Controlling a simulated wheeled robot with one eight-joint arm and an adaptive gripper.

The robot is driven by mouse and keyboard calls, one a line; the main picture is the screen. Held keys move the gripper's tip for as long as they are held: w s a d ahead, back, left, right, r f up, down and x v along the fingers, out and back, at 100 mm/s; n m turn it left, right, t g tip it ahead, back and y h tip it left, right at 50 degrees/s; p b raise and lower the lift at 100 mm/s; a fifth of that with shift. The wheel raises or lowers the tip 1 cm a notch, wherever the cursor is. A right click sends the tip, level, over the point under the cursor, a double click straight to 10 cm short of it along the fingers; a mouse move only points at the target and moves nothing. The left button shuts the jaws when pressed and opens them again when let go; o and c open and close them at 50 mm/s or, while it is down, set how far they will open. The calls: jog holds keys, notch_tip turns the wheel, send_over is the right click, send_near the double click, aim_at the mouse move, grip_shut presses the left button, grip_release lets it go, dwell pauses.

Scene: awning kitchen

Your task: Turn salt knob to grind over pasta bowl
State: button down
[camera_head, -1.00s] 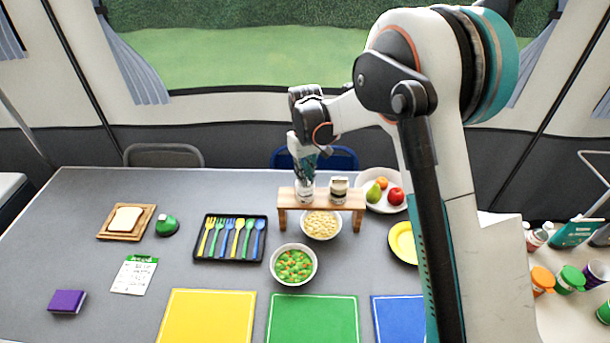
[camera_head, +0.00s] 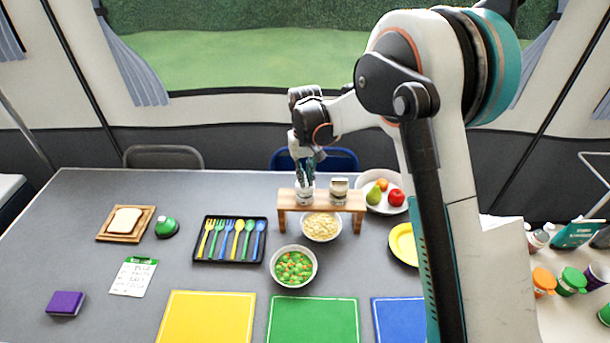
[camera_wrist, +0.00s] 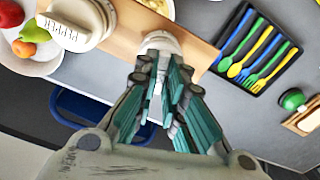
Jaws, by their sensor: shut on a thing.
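The salt grinder (camera_head: 305,195) stands upright at the left of a small wooden rack (camera_head: 322,200). In the wrist view its pale body (camera_wrist: 160,42) shows beyond my fingers. My gripper (camera_head: 304,179) points down from above and is shut on the grinder's top knob, which the fingers mostly hide. The teal fingers (camera_wrist: 158,75) also fill the middle of the wrist view. The bowl of pasta (camera_head: 322,241) sits on the table at the rack's front edge, slightly right of the salt grinder. I cannot make out any salt grains.
The pepper grinder (camera_head: 338,189) stands beside the salt on the rack; its label shows in the wrist view (camera_wrist: 66,30). A fruit plate (camera_head: 372,207) is to the right. A vegetable bowl (camera_head: 293,284) is in front, and a cutlery tray (camera_head: 229,260) is left.

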jog(key=c, duration=1.7)
grip_release()
jog(key=shift+r, duration=0.1)
notch_tip(320, 180, up, 12)
jog(key=shift+f, duration=0.1)
